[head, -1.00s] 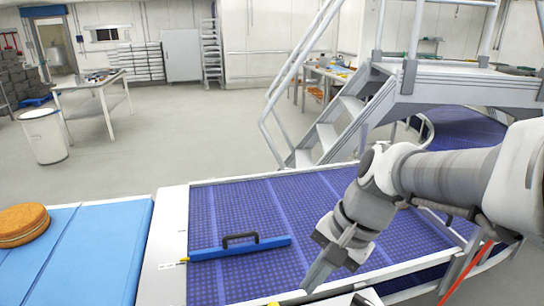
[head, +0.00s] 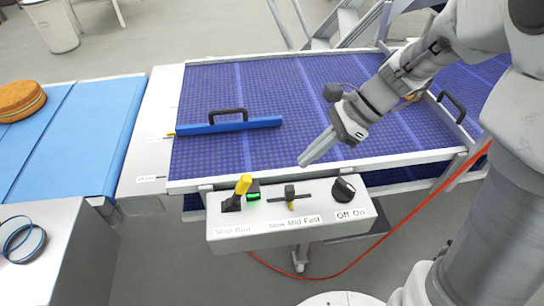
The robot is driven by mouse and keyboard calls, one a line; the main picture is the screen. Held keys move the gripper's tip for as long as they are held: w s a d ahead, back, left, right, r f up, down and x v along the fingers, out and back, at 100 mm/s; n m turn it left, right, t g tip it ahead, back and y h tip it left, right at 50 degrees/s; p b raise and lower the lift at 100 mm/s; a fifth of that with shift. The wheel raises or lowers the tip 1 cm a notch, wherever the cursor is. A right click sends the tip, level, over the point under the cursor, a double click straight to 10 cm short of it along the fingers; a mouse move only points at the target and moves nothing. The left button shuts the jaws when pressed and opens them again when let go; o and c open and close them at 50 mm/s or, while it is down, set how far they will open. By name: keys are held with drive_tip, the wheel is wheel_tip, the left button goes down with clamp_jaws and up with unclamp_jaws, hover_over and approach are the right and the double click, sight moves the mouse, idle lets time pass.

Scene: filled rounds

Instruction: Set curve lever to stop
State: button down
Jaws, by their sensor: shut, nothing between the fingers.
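A grey control box (head: 300,236) stands at the near edge of the blue conveyor. At its left end is a lever with a yellow handle (head: 243,184) on a black base (head: 230,204). The label in front of it reads "Stop Run" (head: 233,231). The handle leans up and to the right, toward the Run side. A green indicator (head: 253,197) beside it looks lit. My gripper (head: 304,161) is shut and empty above the belt's near side, right of the lever and apart from it.
The box also carries a slider (head: 290,196) marked Slow Mid Fast and a black knob (head: 343,189) marked Off On. A blue bar with a black handle (head: 229,122) lies across the belt behind. A red cable (head: 410,206) runs at right.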

sight(239, 192)
drive_tip(key=shift+a+f, duration=0.1)
idle(0.3)
drive_tip(key=b+x, duration=0.2)
drive_tip(key=x, duration=0.7)
drive_tip(key=shift+f, duration=0.1)
drive_tip(key=a, duration=0.3)
drive_tip(key=shift+s+r, duration=0.4)
drive_tip(key=shift+s+a+r, duration=0.1)
drive_tip(key=shift+a+r, duration=0.1)
drive_tip(key=shift+a, duration=0.3)
drive_tip(key=shift+r+p, duration=0.1)
drive_tip(key=shift+p, duration=0.3)
drive_tip(key=shift+a+r+p, duration=0.1)
drive_tip(key=shift+r+p, duration=0.05)
drive_tip(key=shift+p, duration=0.15)
drive_tip(key=shift+a+h+p, duration=0.15)
drive_tip(key=shift+h+p, duration=0.15)
drive_tip(key=shift+p, duration=0.15)
